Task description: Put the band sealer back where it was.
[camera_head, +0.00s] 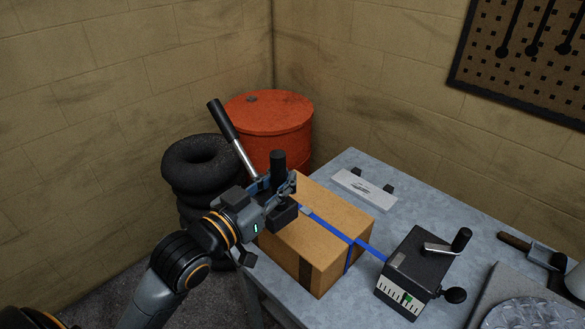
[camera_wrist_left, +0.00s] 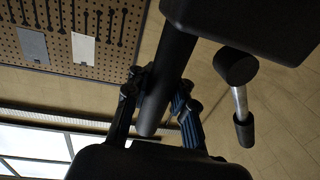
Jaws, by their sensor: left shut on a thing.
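The band sealer (camera_head: 278,162) is a dark tool with an upright black grip and a long metal lever (camera_head: 236,138) ending in a black handle. My left gripper (camera_head: 283,186) is shut on its upright grip, at the back left part of the cardboard box (camera_head: 324,226). I cannot tell whether the sealer touches the box. In the left wrist view the black grip (camera_wrist_left: 166,85) stands between my left fingers, with the lever (camera_wrist_left: 240,103) to the right. A white labelled plate (camera_head: 364,190) with two black pegs lies on the table behind the box. My right gripper is not in view.
A blue strap (camera_head: 330,227) runs over the box to a black crank device (camera_head: 416,268) on the grey table (camera_head: 420,208). A red drum (camera_head: 270,118) and stacked tires (camera_head: 200,165) stand behind left.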

